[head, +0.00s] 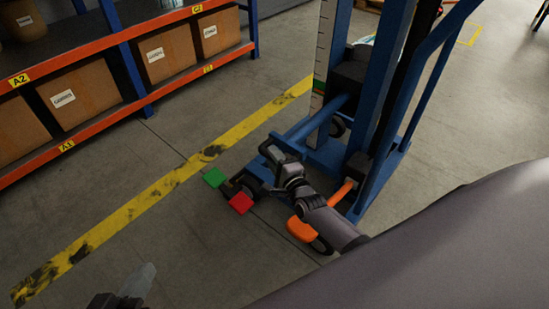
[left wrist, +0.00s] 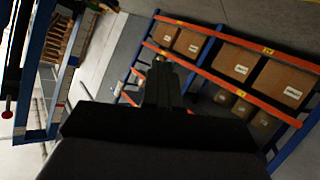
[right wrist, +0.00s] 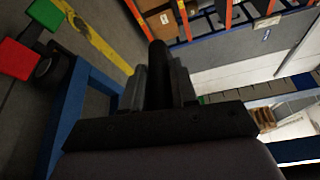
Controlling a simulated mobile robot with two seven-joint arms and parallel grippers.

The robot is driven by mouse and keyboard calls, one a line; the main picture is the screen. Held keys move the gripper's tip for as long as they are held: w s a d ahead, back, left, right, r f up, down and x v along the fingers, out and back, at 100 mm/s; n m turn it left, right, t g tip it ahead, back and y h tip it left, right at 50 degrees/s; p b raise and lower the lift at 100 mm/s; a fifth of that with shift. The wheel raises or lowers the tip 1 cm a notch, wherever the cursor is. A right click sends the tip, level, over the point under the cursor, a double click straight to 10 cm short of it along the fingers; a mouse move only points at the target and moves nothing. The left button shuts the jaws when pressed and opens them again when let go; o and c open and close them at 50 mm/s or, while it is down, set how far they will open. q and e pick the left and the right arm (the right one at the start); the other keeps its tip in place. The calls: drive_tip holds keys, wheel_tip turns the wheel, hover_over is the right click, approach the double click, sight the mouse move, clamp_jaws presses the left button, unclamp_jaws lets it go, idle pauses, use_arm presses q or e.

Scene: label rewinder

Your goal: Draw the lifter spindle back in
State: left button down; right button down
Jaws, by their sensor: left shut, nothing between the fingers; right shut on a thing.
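The blue lifter (head: 383,85) stands upright at centre right in the head view, with a black carriage (head: 350,68) on its mast. My right gripper (head: 271,150) is beside the lifter's lower front, shut on a dark rod (right wrist: 158,70). That rod shows between its fingers in the right wrist view. I take it for the lifter spindle, but the arm hides how it joins the lifter. My left gripper (head: 141,278) is shut and empty at the bottom left, well apart from the lifter. It also shows in the left wrist view (left wrist: 163,80).
A green pad (head: 215,177) and a red pad (head: 240,203) lie low beside a dark wheel. Shelving (head: 70,48) with cartons stands at the left. The floor between, with a yellow line (head: 170,181), is clear.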

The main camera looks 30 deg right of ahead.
drive_tip(key=c, duration=1)
unclamp_jaws()
drive_tip(key=shift+s+a+f, duration=0.1)
drive_tip(key=shift+s+a, duration=0.05)
drive_tip(key=shift+a, duration=0.3)
use_arm(q)
drive_tip(key=shift+r, duration=0.1)
use_arm(e)
drive_tip(key=shift+o, duration=0.2)
drive_tip(key=shift+d, duration=0.1)
drive_tip(key=shift+s, duration=0.3)
use_arm(q)
drive_tip(key=p, duration=0.1)
drive_tip(key=a+y+p, duration=0.1)
drive_tip(key=s+a+p, duration=0.1)
drive_tip(key=shift+a+r+m+y, duration=0.15)
drive_tip(key=shift+r+m+y, duration=0.1)
drive_tip(key=shift+m+y, duration=0.05)
use_arm(e)
drive_tip(key=s, duration=0.6)
drive_tip(key=shift+s+r, duration=0.25)
drive_tip(key=shift+r, duration=0.1)
use_arm(q)
drive_tip(key=shift+w, duration=0.1)
